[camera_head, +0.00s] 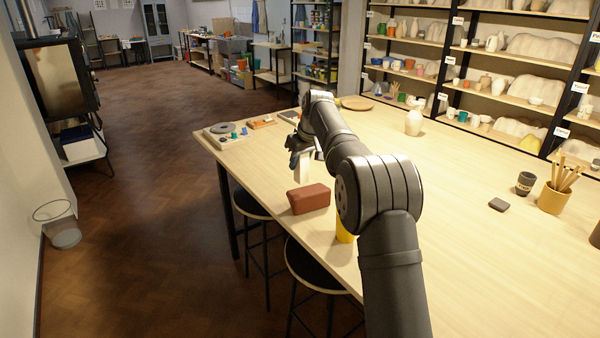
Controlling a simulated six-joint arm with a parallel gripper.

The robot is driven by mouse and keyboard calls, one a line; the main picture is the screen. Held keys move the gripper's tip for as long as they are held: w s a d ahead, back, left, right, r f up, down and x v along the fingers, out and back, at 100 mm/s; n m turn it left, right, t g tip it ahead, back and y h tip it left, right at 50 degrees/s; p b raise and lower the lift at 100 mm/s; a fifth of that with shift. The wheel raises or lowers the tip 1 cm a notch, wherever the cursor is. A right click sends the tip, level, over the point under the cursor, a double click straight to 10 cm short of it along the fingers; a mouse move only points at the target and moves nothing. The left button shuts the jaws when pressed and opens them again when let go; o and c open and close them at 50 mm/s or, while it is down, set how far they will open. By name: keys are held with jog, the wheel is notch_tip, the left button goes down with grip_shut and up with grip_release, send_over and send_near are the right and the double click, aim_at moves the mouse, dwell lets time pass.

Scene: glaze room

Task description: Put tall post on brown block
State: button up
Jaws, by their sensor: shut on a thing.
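The brown block (309,200) lies on the table near its left front edge, with its top clear. My gripper (297,156) is behind and above the block in the picture, partly hidden by my own arm. It is shut on a pale upright piece, the tall post (302,171), which hangs below the fingers. The post's lower end shows just behind the block's far edge. I cannot tell whether it touches the table.
A yellow object (344,232) stands beside the block, partly behind my arm. A banding wheel board (226,134) and a small tray (262,122) are at the far left corner. A white vase (414,122), a dark cup (525,183) and a tool pot (553,198) stand to the right.

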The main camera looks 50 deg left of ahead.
aim_at(300, 172)
jog(key=shift+f, duration=1.95)
jog(key=shift+f, duration=0.15)
jog(key=o, duration=1.1)
jog(key=v, duration=1.2)
jog(key=shift+d, duration=0.1)
